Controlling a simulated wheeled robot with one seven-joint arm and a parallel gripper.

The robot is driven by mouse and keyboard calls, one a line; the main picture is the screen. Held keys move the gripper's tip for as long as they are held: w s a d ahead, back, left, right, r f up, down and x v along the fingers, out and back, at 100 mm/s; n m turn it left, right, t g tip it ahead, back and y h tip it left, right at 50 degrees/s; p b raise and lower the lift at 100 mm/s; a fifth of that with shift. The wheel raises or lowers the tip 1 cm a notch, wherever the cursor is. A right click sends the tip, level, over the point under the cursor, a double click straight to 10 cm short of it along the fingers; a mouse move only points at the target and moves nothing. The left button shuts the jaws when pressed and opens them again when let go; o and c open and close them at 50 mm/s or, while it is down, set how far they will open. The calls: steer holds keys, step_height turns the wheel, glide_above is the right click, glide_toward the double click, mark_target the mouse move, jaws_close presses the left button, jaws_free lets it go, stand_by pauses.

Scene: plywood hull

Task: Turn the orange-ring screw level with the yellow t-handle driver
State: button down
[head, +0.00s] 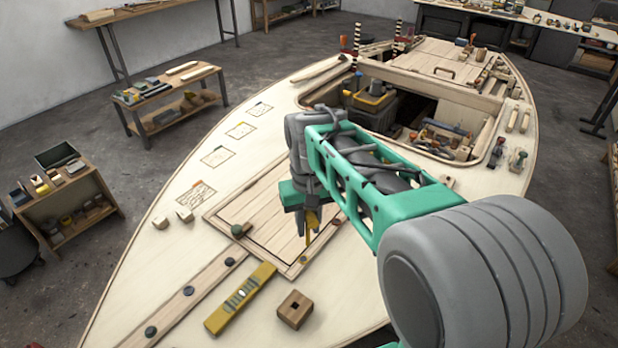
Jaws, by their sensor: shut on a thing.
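My gripper (307,228) points down over the near right part of the framed plank panel (262,222) on the hull deck. It is shut on the yellow t-handle driver (312,217), of which only a little yellow shows between and below the fingers. The driver looks about upright; its tip is near the panel's near right corner, but I cannot tell whether it touches anything. A small round brownish screw head (304,260) sits just below the tip in the picture. Its ring colour is too small to tell, and I cannot make out an orange ring for sure.
A yellow level (240,297) and a wooden block with a hole (295,309) lie on the near deck. A plank with dark screw heads (189,291) runs at left. Two small blocks (160,222) lie further left. An open hatch (415,105) is beyond my arm.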

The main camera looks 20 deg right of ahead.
stand_by(0.4)
steer(key=shift+d+r, duration=0.1)
steer(key=d+f+m+p, duration=0.2)
steer(key=d+f, duration=0.4)
steer(key=w+d+m, duration=0.1)
steer(key=w+d, duration=0.3)
steer(key=w, duration=0.3)
steer(key=w+d+m, duration=0.2)
steer(key=w+d, duration=0.1)
steer(key=w, duration=0.4)
steer(key=shift+w+d+f+b, duration=0.1)
steer(key=shift+f+b, duration=0.6)
steer(key=shift+f, duration=0.7)
steer(key=shift+w+d+f+b, duration=0.1)
steer(key=shift+f+b, duration=0.6)
steer(key=shift+f, duration=0.7)
steer(key=m, duration=0.4)
steer(key=shift+a, duration=0.15)
